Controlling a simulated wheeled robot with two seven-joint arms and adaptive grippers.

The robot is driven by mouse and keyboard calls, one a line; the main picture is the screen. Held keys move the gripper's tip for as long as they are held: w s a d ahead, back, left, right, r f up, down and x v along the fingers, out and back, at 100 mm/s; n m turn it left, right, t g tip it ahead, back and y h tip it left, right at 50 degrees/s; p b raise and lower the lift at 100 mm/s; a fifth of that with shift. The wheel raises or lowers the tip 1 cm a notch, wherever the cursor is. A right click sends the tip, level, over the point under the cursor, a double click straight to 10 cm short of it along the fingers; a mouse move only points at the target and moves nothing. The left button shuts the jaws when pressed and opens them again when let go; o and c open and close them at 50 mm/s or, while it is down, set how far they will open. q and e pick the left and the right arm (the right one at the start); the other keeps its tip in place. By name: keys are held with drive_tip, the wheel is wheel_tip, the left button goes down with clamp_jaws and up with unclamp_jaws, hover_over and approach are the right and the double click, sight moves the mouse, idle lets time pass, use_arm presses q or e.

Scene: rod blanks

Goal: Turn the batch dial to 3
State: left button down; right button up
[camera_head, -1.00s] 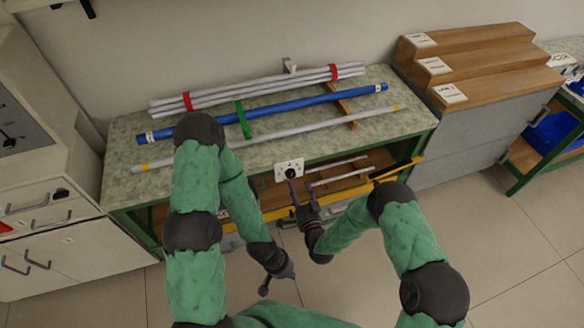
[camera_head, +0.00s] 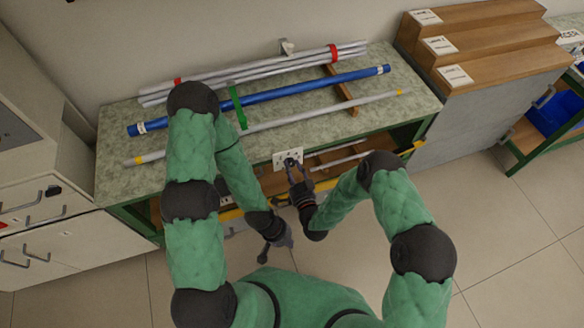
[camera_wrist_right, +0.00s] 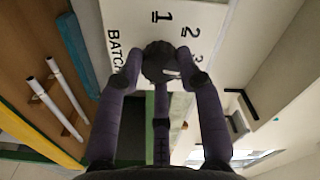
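The batch dial is a dark round knob (camera_wrist_right: 160,61) on a white plate (camera_wrist_right: 118,18) lettered "BATCH", with 1, 2 and 3 around the knob in the right wrist view. A small pale mark shows on the knob; I cannot tell which number it points to. In the head view the plate (camera_head: 279,161) is on the bench's front edge. My right gripper (camera_wrist_right: 163,78) is open, its fingertips on both sides of the knob; firm contact cannot be made out. It also shows in the head view (camera_head: 297,170). My left gripper (camera_head: 266,250) hangs low before the bench, apart from the dial.
The bench top (camera_head: 115,165) holds grey rods, a blue rod (camera_head: 305,87) and a green strap (camera_head: 238,108). White rods (camera_wrist_right: 55,95) lie on a shelf below the dial. A yellow rail (camera_head: 232,214) runs along the bench front. Wooden steps (camera_head: 490,45) stand at right.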

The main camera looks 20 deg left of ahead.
drive_tip(key=c, duration=0.3)
drive_tip(key=shift+n+b, duration=0.55)
drive_tip(key=shift+n, duration=0.25)
drive_tip(key=shift+c, duration=0.2)
drive_tip(key=shift+r, duration=0.1)
drive_tip(key=o, duration=1.1)
drive_tip(key=shift+o, duration=0.2)
drive_tip(key=shift+w+d+r, duration=0.1)
drive_tip(key=shift+r, duration=4.9)
